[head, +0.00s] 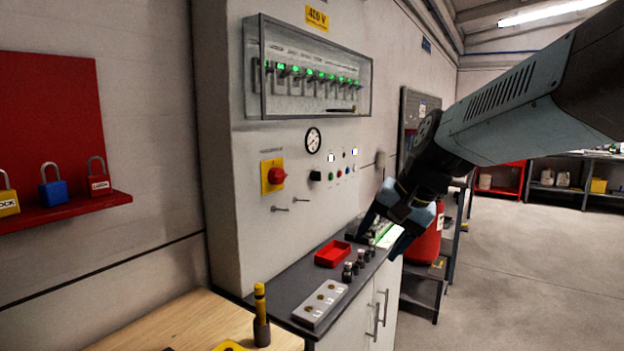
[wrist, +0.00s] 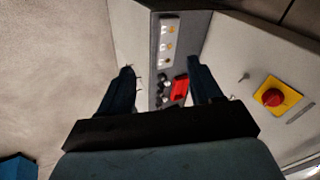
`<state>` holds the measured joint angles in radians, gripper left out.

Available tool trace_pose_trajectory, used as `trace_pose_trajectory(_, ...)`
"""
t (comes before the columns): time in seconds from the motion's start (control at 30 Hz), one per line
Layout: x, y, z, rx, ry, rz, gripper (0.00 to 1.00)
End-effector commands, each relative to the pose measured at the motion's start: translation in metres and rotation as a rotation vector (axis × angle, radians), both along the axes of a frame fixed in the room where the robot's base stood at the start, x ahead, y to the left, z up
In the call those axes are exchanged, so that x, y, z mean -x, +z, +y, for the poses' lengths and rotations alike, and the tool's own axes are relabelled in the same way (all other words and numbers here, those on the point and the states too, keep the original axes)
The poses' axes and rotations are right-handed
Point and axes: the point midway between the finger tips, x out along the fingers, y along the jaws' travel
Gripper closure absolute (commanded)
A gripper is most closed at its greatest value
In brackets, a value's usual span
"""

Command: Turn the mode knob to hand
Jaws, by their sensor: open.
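My gripper (head: 383,240) is open and empty, in front of the panel, right of and lower than the controls. Its two fingers (wrist: 160,72) stand apart in the wrist view.
Below the panel, a dark counter (head: 290,285) holds a red tray (head: 332,254), small dark cylinders (head: 357,263) and a light block with holes (head: 320,303). A clear-fronted breaker box (head: 308,70) and a gauge (head: 313,140) are above. Floor at right is open.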

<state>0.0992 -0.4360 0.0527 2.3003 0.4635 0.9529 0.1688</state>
Motion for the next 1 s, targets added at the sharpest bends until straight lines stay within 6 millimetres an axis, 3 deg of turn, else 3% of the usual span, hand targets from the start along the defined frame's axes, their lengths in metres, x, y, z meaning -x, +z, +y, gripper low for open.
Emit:
trace_pose_trajectory(0.3,-0.098,0.013,0.029,-0.368,-0.222,0.146,0.36)
trace_pose_trajectory(0.53,-0.173,0.018,0.036,-0.643,-0.378,0.253,0.36)
trace_pose_trajectory(0.77,-0.253,0.02,0.029,-0.928,-0.534,0.362,0.36)
trace_pose_trajectory(1.0,-0.336,0.015,0.002,-1.238,-0.689,0.472,0.36)
